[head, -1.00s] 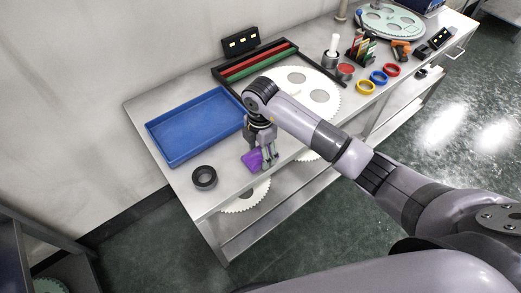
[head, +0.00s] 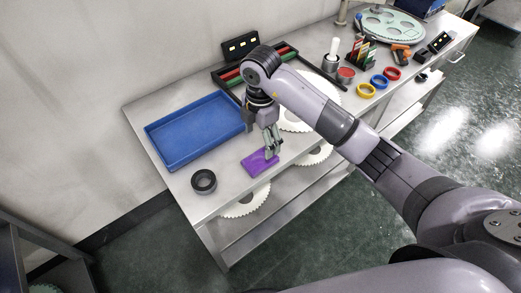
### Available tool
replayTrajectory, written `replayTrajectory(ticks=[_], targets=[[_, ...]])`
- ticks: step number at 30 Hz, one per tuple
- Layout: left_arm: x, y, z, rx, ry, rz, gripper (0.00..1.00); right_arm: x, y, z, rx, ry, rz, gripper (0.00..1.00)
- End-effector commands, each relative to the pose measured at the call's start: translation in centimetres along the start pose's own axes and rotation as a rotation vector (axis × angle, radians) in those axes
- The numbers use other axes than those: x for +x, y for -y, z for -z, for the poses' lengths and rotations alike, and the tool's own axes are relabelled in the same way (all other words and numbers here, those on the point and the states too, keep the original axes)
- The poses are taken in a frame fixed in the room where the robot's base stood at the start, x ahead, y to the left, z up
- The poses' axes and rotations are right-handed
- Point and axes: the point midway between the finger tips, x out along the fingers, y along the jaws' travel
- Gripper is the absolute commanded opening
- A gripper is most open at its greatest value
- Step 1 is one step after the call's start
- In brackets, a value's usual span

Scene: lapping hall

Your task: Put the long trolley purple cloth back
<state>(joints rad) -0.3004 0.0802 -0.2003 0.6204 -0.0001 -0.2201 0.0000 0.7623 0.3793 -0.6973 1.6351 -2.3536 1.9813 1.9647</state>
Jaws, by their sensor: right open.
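The purple cloth (head: 258,163) lies flat on the long metal trolley (head: 229,188), near its front edge, between the blue tray and that edge. My right gripper (head: 272,153) is open, just above the cloth's upper right end. I cannot tell whether its fingertips touch the cloth. My right arm comes in from the right and hides part of the trolley top. My left gripper is not in view.
A blue tray (head: 150,133) and a black ring (head: 204,181) are left of the cloth. Behind my arm are a white gear disc (head: 296,116) and a black rack (head: 226,77). Yellow (head: 366,90), blue (head: 379,81) and red (head: 392,73) rings lie further right.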

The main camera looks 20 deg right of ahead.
Motion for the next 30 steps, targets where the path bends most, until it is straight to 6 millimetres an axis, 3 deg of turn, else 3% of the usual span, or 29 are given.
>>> replayTrajectory(ticks=[4, 9, 26, 29, 30], targets=[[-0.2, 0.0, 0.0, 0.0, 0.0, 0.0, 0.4, -2.8, -0.1, -0.1, -0.002, 0.004, -0.002, 0.73], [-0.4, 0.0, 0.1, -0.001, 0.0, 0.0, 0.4, -4.1, 0.0, 0.0, -0.001, 0.002, 0.0, 0.73], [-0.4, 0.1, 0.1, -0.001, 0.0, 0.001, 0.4, -4.1, 0.0, 0.1, -0.003, -0.004, 0.0, 0.73], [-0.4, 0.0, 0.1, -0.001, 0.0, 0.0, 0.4, -3.7, -0.2, 1.6, -0.044, -0.058, -0.023, 0.73], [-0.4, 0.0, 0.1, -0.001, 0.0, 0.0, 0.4, -3.4, -0.3, 2.9, -0.079, -0.107, -0.044, 0.73]])
